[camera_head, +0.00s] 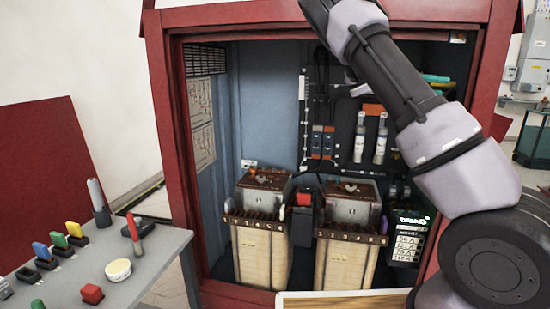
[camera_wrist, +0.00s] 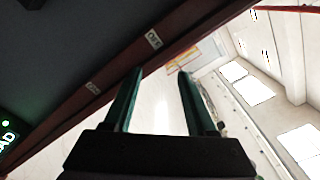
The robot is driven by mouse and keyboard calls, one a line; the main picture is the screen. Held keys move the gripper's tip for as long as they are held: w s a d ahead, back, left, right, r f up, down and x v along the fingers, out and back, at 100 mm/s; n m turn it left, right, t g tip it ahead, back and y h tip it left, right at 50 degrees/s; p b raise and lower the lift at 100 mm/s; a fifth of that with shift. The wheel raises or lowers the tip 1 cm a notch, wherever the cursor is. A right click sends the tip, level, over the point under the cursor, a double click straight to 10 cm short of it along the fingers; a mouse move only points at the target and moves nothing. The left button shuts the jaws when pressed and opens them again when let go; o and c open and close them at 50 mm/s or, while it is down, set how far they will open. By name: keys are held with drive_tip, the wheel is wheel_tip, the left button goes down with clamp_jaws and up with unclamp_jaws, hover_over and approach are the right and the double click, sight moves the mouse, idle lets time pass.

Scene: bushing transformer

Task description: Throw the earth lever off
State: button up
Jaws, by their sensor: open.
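My gripper (camera_wrist: 160,72) shows in the wrist view with its two dark green fingers apart and nothing between them. Beyond the fingers runs a dark red cabinet edge (camera_wrist: 115,68) with two small pale labels, one (camera_wrist: 153,39) reading something like "OFF". No lever can be made out beside these labels. In the head view my arm reaches up across the right of the red cabinet (camera_head: 163,110), and its fingers are not visible. I cannot tell which part is the earth lever. A red block on a dark mount (camera_head: 304,199) sits between the two transformers.
Inside the cabinet stand two cream transformers (camera_head: 262,257) (camera_head: 346,263) and a black display box (camera_head: 408,240). At left, a grey table (camera_head: 150,262) holds several coloured blocks, a round pale tin (camera_head: 118,270) and a red-handled item (camera_head: 133,226). Pale floor lies beyond the cabinet edge.

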drive_tip(key=s+a+f+m+t+y, duration=0.3)
drive_tip(key=s+f+m+y, duration=0.6)
drive_tip(key=s+m+y, duration=0.25)
drive_tip(key=s+a+r+m+t+y, duration=0.4)
drive_tip(key=s+a+m, duration=0.4)
drive_tip(key=a+m, duration=0.1)
drive_tip(key=s+a+r+m+t+y, duration=0.3)
drive_tip(key=s+a+m, duration=0.5)
drive_tip(key=a, duration=0.4)
drive_tip(key=shift+s+a+r+m+t+y, duration=0.2)
drive_tip(key=shift+r+m+t+y, duration=0.2)
drive_tip(key=shift+t, duration=0.4)
drive_tip(key=shift+d, duration=0.1)
